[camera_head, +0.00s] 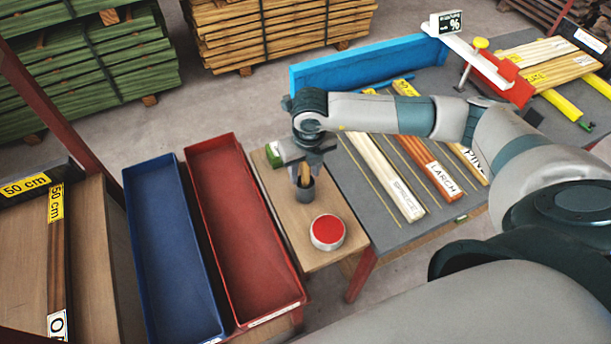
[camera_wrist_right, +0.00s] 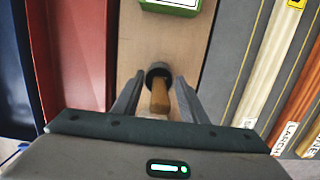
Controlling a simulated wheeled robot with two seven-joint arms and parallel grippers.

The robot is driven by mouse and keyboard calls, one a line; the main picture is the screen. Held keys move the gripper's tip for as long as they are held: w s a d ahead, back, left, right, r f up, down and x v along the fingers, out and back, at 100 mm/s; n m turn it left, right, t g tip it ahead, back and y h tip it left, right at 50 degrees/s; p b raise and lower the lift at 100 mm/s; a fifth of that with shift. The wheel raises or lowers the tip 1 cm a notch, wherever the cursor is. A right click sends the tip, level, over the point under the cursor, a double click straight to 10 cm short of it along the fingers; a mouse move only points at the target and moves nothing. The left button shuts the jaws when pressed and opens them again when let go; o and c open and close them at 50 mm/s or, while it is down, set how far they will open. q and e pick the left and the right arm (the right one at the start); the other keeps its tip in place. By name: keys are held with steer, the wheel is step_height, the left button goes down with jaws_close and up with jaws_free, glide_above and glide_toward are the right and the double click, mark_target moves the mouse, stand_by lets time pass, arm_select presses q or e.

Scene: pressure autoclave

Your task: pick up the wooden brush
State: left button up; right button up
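The wooden brush (camera_wrist_right: 159,98) stands in a small dark grey cup (camera_head: 305,190) on a narrow wooden table. Its brown handle (camera_head: 306,172) points up; the bristle end is hidden in the cup. My right gripper (camera_head: 306,178) is over the cup, pointing down. In the right wrist view its two fingers (camera_wrist_right: 158,88) are apart, one on each side of the handle, with gaps visible on both sides. My left gripper is not in view.
A round tin with a red top (camera_head: 327,232) stands in front of the cup, and a green box (camera_head: 273,155) behind it. A red bin (camera_head: 240,225) and a blue bin (camera_head: 172,255) lie to the left. Labelled wood strips (camera_head: 385,180) lie on the grey table to the right.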

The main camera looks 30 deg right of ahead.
jaws_close()
steer(key=shift+r, duration=0.2)
step_height(320, 180, up, 9)
steer(key=b, duration=0.3)
steer(key=shift+f+b, duration=0.1)
steer(key=shift+b, duration=0.25)
steer(key=shift+r, duration=0.5)
